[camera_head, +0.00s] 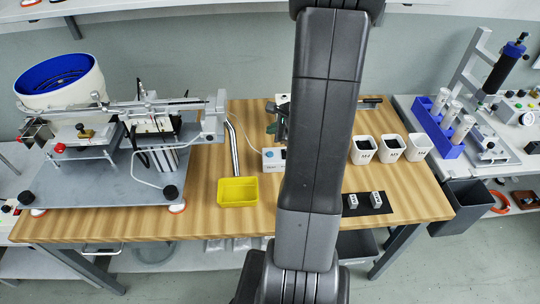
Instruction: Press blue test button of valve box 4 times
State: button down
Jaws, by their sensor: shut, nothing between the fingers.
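The valve box (273,165) is a small white box on the wooden bench, just left of my arm. A small blue spot that looks like its test button (269,154) shows on it. The box's right side is close to the arm's outline, and part of it may be hidden. My dark arm rises through the middle of the picture.
A feeder machine (110,185) fills the bench's left side. White cups (391,148) and a black mat (368,209) with two small metal blocks lie right of my arm. The front bench strip is clear.

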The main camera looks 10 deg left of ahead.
aim_at(273, 156)
notch_tip(273, 156, down, 7)
jog(key=b, duration=0.6)
jog(key=shift+f, duration=0.2)
dwell(1.5)
jog(key=shift+f+b, duration=0.4)
jog(key=shift+b, duration=0.1)
jog(key=shift+f+b, duration=0.45)
dwell(0.5)
jog(key=shift+r, duration=0.1)
jog(key=shift+r+p, duration=0.7)
jog(key=shift+r, duration=0.05)
jog(key=shift+r+p, duration=2.05)
jog(key=shift+r, duration=0.5)
dwell(0.5)
